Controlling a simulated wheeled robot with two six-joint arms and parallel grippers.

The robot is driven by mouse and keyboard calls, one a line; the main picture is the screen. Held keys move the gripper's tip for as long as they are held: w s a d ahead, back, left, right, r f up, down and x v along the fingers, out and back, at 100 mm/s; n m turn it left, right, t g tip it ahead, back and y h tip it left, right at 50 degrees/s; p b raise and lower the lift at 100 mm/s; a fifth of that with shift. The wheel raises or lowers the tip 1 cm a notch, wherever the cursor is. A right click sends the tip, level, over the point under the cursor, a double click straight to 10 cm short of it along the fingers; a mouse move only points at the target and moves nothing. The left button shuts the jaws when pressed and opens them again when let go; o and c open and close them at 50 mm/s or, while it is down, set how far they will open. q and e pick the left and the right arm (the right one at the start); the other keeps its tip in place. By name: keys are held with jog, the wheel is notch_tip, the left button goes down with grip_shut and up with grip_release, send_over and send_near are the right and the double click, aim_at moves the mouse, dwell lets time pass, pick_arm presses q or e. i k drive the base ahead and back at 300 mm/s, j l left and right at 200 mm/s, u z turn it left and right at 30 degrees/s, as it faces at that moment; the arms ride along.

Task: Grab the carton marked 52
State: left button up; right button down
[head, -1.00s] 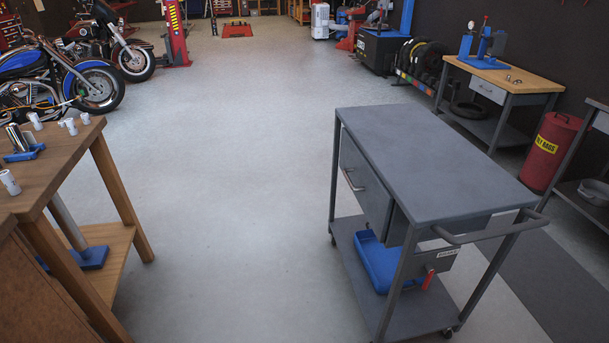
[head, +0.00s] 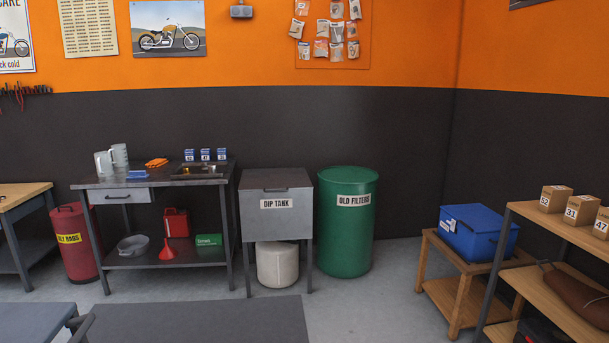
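A small brown cardboard carton marked 52 (head: 555,198) stands upright on the top board of a shelf unit (head: 530,213) at the right. It is the leftmost of three similar cartons in a row. The middle carton reads 31 (head: 582,209). The right one reads 47 (head: 602,224) and is partly cut by the picture edge. Neither of my grippers shows in the head view.
A low wooden stand with a blue tub (head: 480,232) is left of the shelf unit. A green OLD FILTERS drum (head: 346,235), a grey DIP TANK (head: 275,222) and a metal bench (head: 160,184) with small blue boxes line the wall. Open floor lies in front of the drum.

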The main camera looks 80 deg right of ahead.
aim_at(554, 199)
jog(key=z, duration=4.2)
jog(key=i+z, duration=0.2)
jog(key=z, duration=0.15)
jog(key=i+j+z, duration=0.15)
jog(key=z, duration=0.2)
